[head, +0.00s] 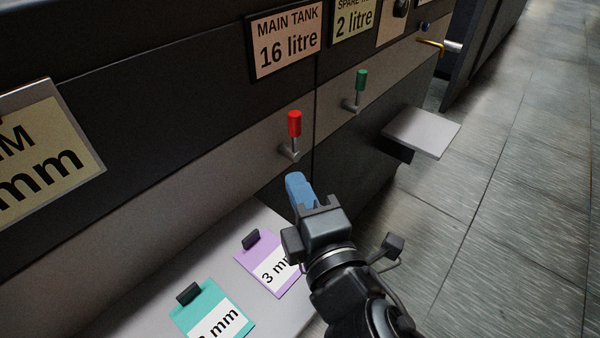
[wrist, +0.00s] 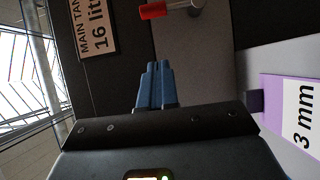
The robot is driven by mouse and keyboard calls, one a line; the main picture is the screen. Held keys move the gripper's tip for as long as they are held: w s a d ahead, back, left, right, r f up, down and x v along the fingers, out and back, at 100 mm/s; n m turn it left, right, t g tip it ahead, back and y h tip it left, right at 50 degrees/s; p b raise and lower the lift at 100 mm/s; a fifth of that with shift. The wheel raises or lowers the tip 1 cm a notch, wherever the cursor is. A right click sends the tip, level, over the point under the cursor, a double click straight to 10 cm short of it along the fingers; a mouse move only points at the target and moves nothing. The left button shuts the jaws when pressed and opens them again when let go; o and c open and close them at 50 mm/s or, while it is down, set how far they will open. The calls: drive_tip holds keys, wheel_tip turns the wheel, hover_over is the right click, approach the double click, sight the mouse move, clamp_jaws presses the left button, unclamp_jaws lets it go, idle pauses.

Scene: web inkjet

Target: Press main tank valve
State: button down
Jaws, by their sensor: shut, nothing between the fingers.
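The main tank valve is a red-handled lever (head: 294,124) on a grey mount, upright on the machine's grey band below the sign "MAIN TANK 16 litre" (head: 289,41). Its red handle also shows at the top of the wrist view (wrist: 153,11), lying sideways there. My gripper (head: 295,181) is shut and empty, its blue fingers together. It is below the red lever in the head view and apart from it. The blue fingers (wrist: 157,75) point toward the panel in the wrist view.
A green-handled lever (head: 361,82) stands to the right under the spare tank sign (head: 353,20). A grey shelf (head: 424,131) juts out at right. A purple tag (head: 266,250) and a teal tag (head: 213,312) lie on the light ledge below. Open tiled floor (head: 510,180) is at right.

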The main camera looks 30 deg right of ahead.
drive_tip(key=p, duration=0.2)
approach(293, 140)
drive_tip(key=w+a+r, duration=0.3)
drive_tip(key=w, duration=0.1)
drive_tip(key=shift+w+d+p, duration=0.25)
drive_tip(key=shift+w+d, duration=0.25)
drive_tip(key=shift+d, duration=0.3)
drive_tip(key=shift+w+d+p, duration=0.2)
drive_tip(key=shift+w+d, duration=0.35)
drive_tip(key=shift+d, duration=0.25)
drive_tip(key=shift+w+r, duration=0.1)
